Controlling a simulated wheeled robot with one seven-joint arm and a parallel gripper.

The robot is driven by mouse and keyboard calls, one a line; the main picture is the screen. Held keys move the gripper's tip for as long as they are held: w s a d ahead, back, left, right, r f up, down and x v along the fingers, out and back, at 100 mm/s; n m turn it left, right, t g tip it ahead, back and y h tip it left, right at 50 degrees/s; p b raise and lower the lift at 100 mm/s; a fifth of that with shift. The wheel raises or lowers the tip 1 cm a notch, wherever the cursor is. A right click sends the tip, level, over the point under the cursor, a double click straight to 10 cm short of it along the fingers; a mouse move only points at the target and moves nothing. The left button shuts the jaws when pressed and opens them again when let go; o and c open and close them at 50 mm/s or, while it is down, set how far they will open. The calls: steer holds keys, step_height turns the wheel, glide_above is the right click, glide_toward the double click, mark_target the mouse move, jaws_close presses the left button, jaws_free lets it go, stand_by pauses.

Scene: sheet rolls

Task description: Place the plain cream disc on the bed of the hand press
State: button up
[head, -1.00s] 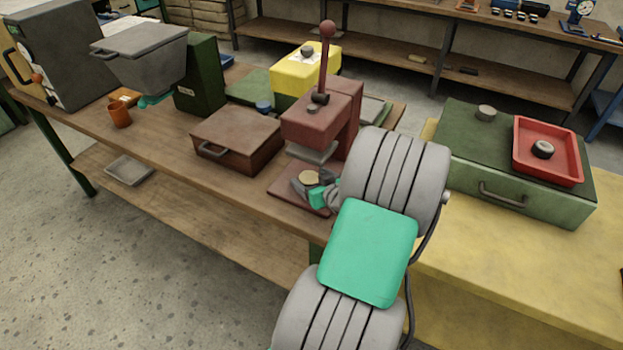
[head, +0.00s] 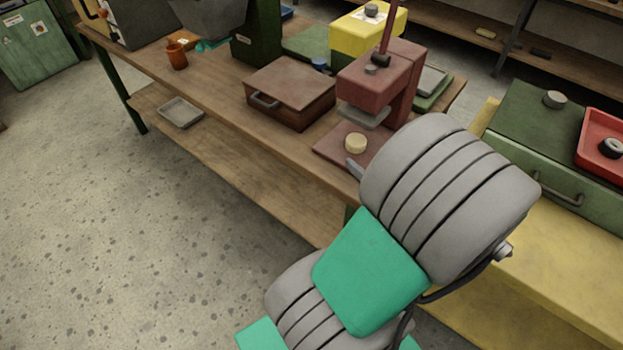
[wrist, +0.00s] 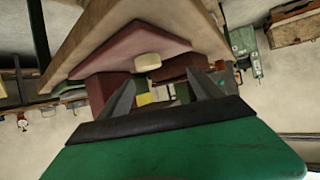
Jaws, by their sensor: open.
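The plain cream disc (head: 355,142) rests on the bed (head: 330,150) of the red hand press (head: 377,75), below its grey upper plate (head: 362,115). In the wrist view the disc (wrist: 147,62) lies on the dark red bed (wrist: 120,48), beyond the fingers and apart from them. My gripper (wrist: 165,92) is open with nothing between its fingers. In the head view my arm hides most of the gripper; only a grey finger part shows at the front edge of the bed.
A brown case (head: 290,90) with a handle stands left of the press. A green case (head: 540,130) on the right carries a grey disc (head: 555,99) and a red tray (head: 590,152) with a dark disc. A yellow block (head: 368,32) stands behind. A grey tray (head: 181,112) lies on the lower shelf.

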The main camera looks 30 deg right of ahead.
steer(key=w+a+f+n+g+y, duration=0.1)
steer(key=w+a+n+g+y, duration=0.15)
steer(key=a, duration=0.55)
steer(key=w+a+f+n+g+y, duration=0.15)
steer(key=a+g, duration=0.25)
steer(key=a, duration=0.4)
steer(key=s+a+r+m+g+h, duration=0.1)
steer(key=s+a+r, duration=0.1)
steer(key=a, duration=0.3)
steer(key=s+a+r+g, duration=0.2)
steer(key=s+a+r, duration=0.1)
steer(key=a+r, duration=0.1)
steer(key=shift+a+r+m+h, duration=0.15)
steer(key=shift+a+m+h, duration=0.25)
steer(key=shift+a, duration=0.5)
